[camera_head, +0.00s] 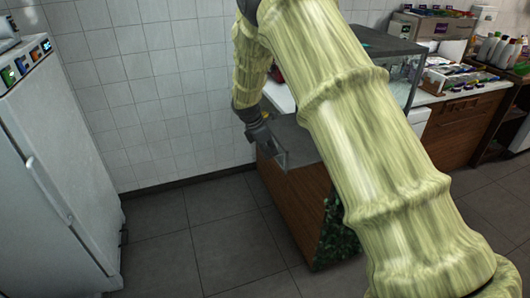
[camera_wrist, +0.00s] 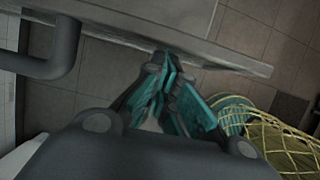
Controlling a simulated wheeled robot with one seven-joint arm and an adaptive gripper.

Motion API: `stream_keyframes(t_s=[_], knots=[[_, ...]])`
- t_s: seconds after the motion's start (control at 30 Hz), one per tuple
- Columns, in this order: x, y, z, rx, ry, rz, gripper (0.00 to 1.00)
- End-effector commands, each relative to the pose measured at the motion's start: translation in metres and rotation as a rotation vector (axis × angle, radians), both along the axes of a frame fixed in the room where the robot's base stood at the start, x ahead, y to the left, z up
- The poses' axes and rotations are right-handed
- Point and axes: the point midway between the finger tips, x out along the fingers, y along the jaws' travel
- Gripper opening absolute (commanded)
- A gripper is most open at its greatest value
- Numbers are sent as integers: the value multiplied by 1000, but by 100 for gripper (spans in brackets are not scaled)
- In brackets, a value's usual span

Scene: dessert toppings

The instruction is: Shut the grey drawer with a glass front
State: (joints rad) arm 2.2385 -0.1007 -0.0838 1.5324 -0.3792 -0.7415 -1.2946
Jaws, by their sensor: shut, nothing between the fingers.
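The grey drawer (camera_head: 298,158) shows in the head view at the left end of the wooden counter, with a clear glass-like pane at its corner. My arm hides much of it. My gripper (camera_head: 268,146) is at its left side, pointing down toward it. In the wrist view, my gripper (camera_wrist: 168,78) is shut and empty, its teal-padded fingers together. The fingertips are at the edge of a grey panel (camera_wrist: 170,30), probably the drawer; I cannot tell whether they touch it. A dark bar handle (camera_wrist: 62,48) is on the left of that panel.
A white fridge-like cabinet (camera_head: 60,170) stands at the left. Tiled floor (camera_head: 225,245) is free between it and the wooden counter (camera_head: 300,205). A glass case (camera_head: 385,42) stands behind my arm. Bottles (camera_head: 495,48) and small goods are on the counters at right.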

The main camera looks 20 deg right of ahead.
Motion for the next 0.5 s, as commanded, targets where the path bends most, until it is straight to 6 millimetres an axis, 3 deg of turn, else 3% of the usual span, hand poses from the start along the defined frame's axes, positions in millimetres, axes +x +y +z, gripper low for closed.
stream_keyframes(t_s=[0.5], knots=[[4,-138,2,1,0,-5,0]])
